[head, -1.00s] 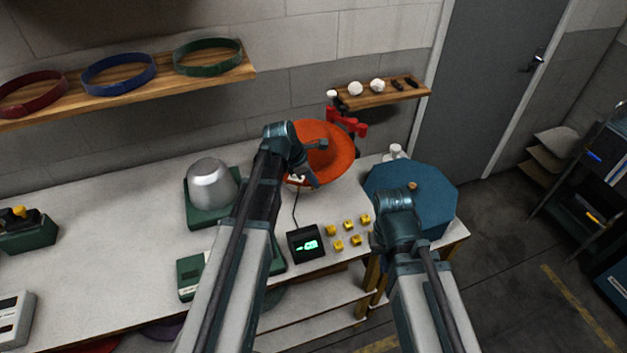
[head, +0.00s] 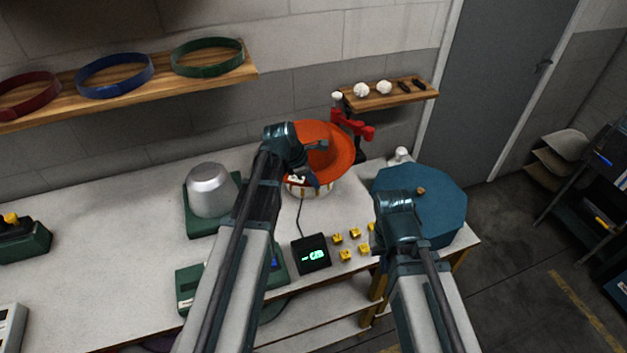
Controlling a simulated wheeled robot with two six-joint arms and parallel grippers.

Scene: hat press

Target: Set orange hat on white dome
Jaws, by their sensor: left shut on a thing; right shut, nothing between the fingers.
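The orange hat (head: 338,160) is tilted above the table at the centre, its wide brim turned partly toward me. My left gripper (head: 314,162) is shut on the hat at its left side. A pale, rounded thing with brown stripes (head: 310,190) shows just under the hat's lower edge. Most of it is hidden, so I cannot tell whether it is the white dome or whether the hat touches it. A silver-grey dome (head: 208,190) stands on a green base to the left. My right gripper (head: 396,200) is in front of the blue octagonal box, its fingertips hidden behind its wrist.
The blue octagonal box (head: 445,205) stands at the table's right end. Several yellow blocks (head: 346,254) and a black display (head: 312,254) lie near the front edge. A red clamp-like thing (head: 355,128) stands behind the hat.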

